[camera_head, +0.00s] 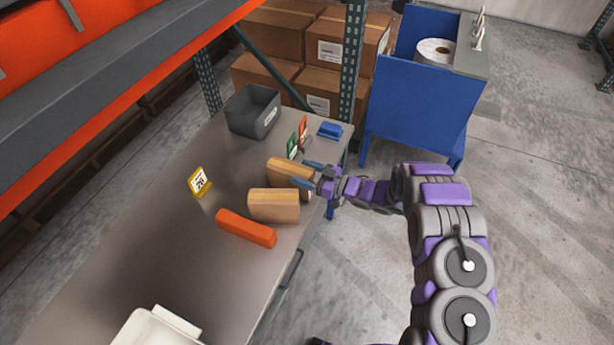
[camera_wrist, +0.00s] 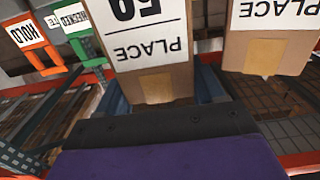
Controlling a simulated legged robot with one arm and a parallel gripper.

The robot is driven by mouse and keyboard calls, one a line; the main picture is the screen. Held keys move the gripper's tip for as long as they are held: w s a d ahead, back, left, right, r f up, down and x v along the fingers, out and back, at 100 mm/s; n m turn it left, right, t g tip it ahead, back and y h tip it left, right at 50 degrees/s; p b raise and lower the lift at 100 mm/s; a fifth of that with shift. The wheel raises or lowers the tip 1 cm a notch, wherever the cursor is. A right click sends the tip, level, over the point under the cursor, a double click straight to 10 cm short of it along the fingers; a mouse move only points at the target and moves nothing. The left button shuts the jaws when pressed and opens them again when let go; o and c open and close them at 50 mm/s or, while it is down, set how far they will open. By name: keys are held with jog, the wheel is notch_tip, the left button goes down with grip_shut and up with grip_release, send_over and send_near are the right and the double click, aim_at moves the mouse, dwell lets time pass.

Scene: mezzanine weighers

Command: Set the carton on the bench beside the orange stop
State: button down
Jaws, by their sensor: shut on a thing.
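My gripper (camera_head: 312,179) reaches over the bench's (camera_head: 130,250) right edge and is shut on a tan carton (camera_head: 287,169). In the wrist view the held carton (camera_wrist: 155,84) sits between the blue fingers, its white label reading "PLACE" and "50" upside down. I cannot tell whether it touches the bench. A second tan carton (camera_head: 273,206) stands just nearer the camera, also on the right in the wrist view (camera_wrist: 268,55). The orange stop (camera_head: 245,228), a long bar, lies on the bench beside that second carton, which is between it and the held one.
A yellow sign (camera_head: 200,182) stands left of the cartons. A grey bin (camera_head: 253,110), green and red tags (camera_head: 299,137) and a blue item (camera_head: 330,130) are farther back. A white tray (camera_head: 157,327) is at the near end. A blue cart (camera_head: 415,110) stands beyond.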

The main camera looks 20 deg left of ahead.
jog(key=shift+a+f, duration=0.5)
jog(key=shift+f, duration=0.1)
jog(key=shift+a, duration=0.15)
jog(key=shift+c, duration=2.4)
grip_release()
jog(key=shift+d, duration=0.35)
jog(key=shift+o, duration=0.3)
jog(key=shift+d+r, duration=0.3)
jog(key=shift+d, duration=0.45)
jog(key=shift+f, duration=0.1)
